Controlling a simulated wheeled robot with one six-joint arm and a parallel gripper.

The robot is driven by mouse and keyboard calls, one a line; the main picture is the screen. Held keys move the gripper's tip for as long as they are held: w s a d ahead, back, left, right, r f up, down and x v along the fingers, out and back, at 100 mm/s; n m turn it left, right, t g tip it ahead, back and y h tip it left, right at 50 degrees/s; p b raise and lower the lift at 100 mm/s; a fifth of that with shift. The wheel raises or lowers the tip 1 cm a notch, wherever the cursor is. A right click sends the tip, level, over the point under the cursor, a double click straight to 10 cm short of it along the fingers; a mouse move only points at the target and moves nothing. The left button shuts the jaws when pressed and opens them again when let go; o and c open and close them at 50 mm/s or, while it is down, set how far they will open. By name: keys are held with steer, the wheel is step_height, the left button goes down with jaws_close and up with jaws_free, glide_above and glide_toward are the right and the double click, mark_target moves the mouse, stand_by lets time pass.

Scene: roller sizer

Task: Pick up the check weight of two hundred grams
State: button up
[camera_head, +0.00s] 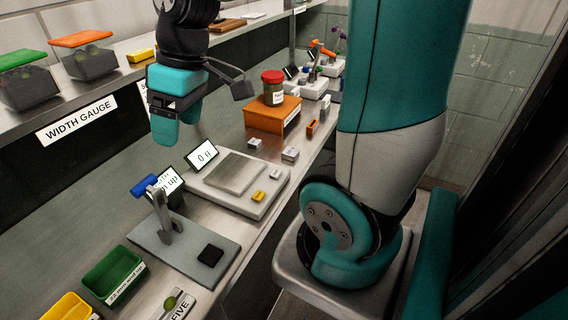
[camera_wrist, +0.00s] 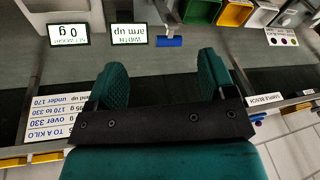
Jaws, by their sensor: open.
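Several small labelled blocks stand on the bench in the head view: a grey block (camera_head: 255,143) behind the scale, another grey block (camera_head: 290,153) to its right, and a yellow block (camera_head: 258,197) and a small grey block (camera_head: 275,174) on the scale's right edge. Their markings are too small to read, so I cannot tell which is the two hundred gram check weight. My gripper (camera_head: 165,134) is open and empty, above the bench and left of the blocks. In the wrist view my gripper (camera_wrist: 163,76) shows its two teal fingers spread apart with nothing between them.
The scale (camera_head: 222,188) has a display (camera_head: 203,155) reading 0 g. A blue-handled gauge (camera_head: 177,236) stands in front. An orange box (camera_head: 272,116) bears a red-lidded jar (camera_head: 272,85). A green tray (camera_head: 114,275) lies at the front left. A shelf (camera_head: 105,90) runs behind.

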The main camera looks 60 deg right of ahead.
steer(key=w+d+f+m+h+b, duration=0.1)
steer(key=d+f, duration=0.2)
steer(key=d, duration=0.5)
steer(key=w+d+f+m+b, duration=0.1)
steer(key=d+f+b, duration=0.1)
steer(key=d, duration=0.6)
steer(key=m+h+b, duration=0.2)
glide_toward(290, 151)
steer(key=f, duration=0.3)
steer(key=shift+s+d+f+p, duration=0.1)
steer(key=shift+d+f+p, duration=0.1)
steer(key=shift+d+p, duration=0.15)
steer(key=shift+w+a+f+p, duration=0.1)
steer(key=shift+w+f+p, duration=0.1)
steer(key=shift+f, duration=0.8)
steer(key=shift+w+f+p, duration=0.15)
steer(key=shift+w+f, duration=0.1)
steer(key=shift+f, duration=0.7)
steer(key=shift+w+a+f+p, duration=0.1)
steer(key=shift+w+f+p, duration=0.1)
steer(key=shift+f, duration=0.8)
steer(key=c, duration=1.1)
steer(key=shift+r, duration=0.1)
